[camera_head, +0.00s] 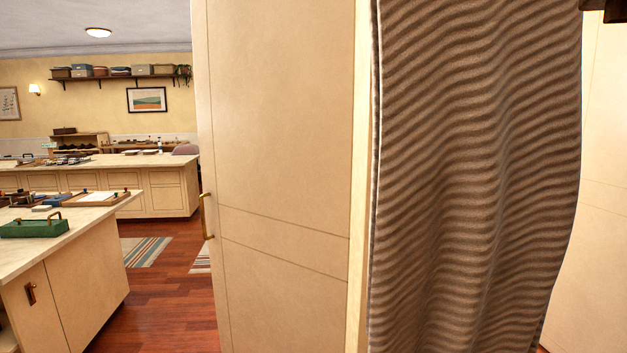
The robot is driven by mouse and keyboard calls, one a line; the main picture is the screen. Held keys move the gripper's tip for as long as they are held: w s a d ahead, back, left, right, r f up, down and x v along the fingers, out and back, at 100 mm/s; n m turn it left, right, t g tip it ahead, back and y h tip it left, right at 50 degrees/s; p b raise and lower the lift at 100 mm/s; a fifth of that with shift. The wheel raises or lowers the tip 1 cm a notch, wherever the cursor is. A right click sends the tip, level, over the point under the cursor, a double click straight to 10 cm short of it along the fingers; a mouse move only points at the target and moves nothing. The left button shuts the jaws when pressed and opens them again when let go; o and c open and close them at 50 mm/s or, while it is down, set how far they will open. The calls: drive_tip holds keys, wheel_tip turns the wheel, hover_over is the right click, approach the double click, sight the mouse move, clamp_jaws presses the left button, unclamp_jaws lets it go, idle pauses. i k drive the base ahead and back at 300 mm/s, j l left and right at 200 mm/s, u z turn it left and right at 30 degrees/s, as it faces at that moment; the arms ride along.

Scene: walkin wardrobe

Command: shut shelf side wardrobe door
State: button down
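A tall cream wardrobe door (285,130) fills the middle of the head view, with thin grooved lines across its lower part. A slim brass handle (206,216) sits on its left edge. A pale upright strip (358,180) runs along the door's right side. I cannot tell from this view whether this is the shelf side door or how far it stands open. No wardrobe shelves can be made out. My gripper is not in view.
A brown wavy-patterned cloth (470,180) hangs close on the right, before a pale panel (592,190). At left stand a cream counter (82,290) with a green box (33,227) and a farther counter (150,195). Wooden floor (165,315) lies open between the near counter and the door.

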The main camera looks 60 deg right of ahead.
sight(274, 80)
drive_tip(key=i+j+z, duration=0.2)
drive_tip(key=z, duration=0.2)
drive_tip(key=i+j+z, duration=0.15)
drive_tip(key=j+z, duration=0.15)
drive_tip(key=z, duration=0.15)
drive_tip(key=i+j+z, duration=0.1)
drive_tip(key=j+z, duration=0.3)
drive_tip(key=i+j, duration=0.1)
drive_tip(key=j, duration=0.5)
drive_tip(key=i+j, duration=0.2)
drive_tip(key=j, duration=0.15)
drive_tip(key=i+j, duration=0.15)
drive_tip(key=j, duration=0.2)
drive_tip(key=i+j, duration=0.2)
drive_tip(key=j, duration=0.15)
